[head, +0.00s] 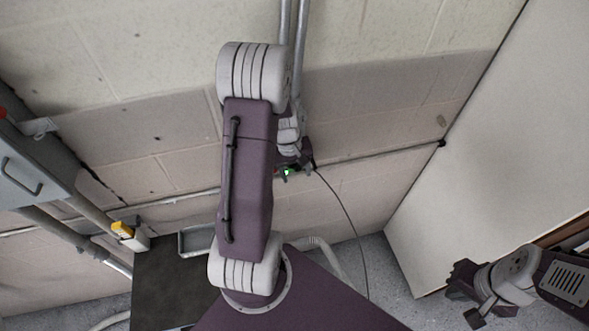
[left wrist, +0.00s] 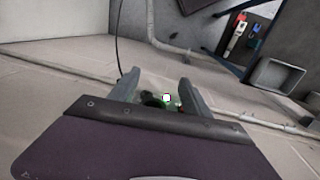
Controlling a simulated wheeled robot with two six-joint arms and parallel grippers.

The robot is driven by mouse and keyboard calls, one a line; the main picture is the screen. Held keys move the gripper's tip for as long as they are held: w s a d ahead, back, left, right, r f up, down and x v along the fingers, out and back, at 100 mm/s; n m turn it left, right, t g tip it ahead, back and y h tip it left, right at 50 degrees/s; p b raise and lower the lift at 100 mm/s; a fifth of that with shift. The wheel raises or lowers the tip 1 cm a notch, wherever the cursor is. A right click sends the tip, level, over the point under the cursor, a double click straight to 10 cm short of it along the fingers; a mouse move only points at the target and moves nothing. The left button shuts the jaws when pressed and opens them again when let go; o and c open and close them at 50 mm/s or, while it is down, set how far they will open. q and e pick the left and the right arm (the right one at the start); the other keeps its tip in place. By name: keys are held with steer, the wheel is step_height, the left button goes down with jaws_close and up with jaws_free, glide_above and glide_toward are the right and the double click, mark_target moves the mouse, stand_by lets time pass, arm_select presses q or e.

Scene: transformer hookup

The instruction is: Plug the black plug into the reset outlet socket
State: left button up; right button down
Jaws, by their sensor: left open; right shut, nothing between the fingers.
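My left gripper (head: 293,163) is at the block wall, partly hidden behind my own arm in the head view. In the left wrist view its open fingers (left wrist: 159,77) stand either side of a small dark object (left wrist: 150,98), which may be the black plug. A small white square with a green glow (left wrist: 166,97) is beside it, probably the reset outlet; the green light (head: 287,171) also shows in the head view. A thin black cable (head: 345,212) hangs from near the gripper. Whether the plug sits in the socket is hidden. My right gripper (head: 465,300) is shut and empty, away at lower right.
A conduit (head: 375,153) runs along the wall behind the gripper. A grey tray (left wrist: 275,78) and a yellow-and-white device (head: 128,235) are by a dark surface (head: 165,285) at left. A grey box (head: 30,165) is farther left. A pale panel (head: 500,150) stands at right.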

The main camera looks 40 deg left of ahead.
arm_select(q)
steer(key=s+d, duration=0.2)
steer(key=d, duration=0.1)
steer(key=shift+s, duration=0.2)
step_height(320, 180, up, 9)
steer(key=s+b, duration=0.1)
steer(key=shift+a+b, duration=0.3)
steer(key=shift+a, duration=0.05)
steer(key=shift+w+f, duration=0.1)
